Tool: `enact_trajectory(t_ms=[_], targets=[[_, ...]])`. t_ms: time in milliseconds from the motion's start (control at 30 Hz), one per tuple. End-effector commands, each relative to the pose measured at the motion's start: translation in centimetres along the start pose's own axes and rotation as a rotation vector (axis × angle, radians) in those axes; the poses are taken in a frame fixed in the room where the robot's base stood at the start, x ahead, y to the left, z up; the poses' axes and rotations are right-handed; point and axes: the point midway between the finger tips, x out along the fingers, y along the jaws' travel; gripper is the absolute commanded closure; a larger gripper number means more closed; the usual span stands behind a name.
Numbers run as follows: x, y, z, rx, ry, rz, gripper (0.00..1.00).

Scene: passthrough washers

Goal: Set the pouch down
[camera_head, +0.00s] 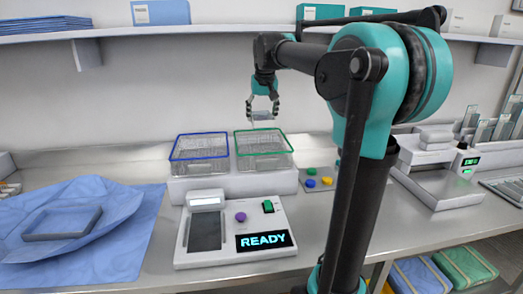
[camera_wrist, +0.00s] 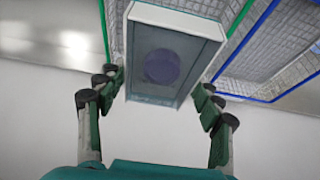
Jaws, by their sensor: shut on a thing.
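The pouch (camera_wrist: 165,62) is a pale, box-like packet with a dark window and a round purple patch, seen in the wrist view. My gripper (camera_wrist: 158,86) is shut on it, with one finger on each side. In the head view my gripper (camera_head: 263,108) hangs fingers down, with the pouch (camera_head: 262,117) between its tips. The pouch is in the air above the green-rimmed wire basket (camera_head: 263,131), apart from it. The fingertips' exact contact is partly hidden in the head view.
A blue-rimmed basket (camera_head: 200,135) stands left of the green one, both on a white stand (camera_head: 226,185). In front is a device reading READY (camera_head: 264,240). A blue cloth (camera_head: 110,250) with a grey frame (camera_head: 62,224) lies left. A shelf (camera_head: 200,34) runs behind.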

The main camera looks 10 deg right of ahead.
Motion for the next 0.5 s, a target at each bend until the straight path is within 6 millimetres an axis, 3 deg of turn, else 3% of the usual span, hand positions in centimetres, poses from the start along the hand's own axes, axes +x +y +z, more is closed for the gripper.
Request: enact_trajectory(t_ms=[300, 500], targets=[[7.0, 0.0, 2.9, 0.000, 0.000, 0.000, 0.60], [9.1, 0.0, 3.7, 0.000, 0.000, 0.000, 0.60]])
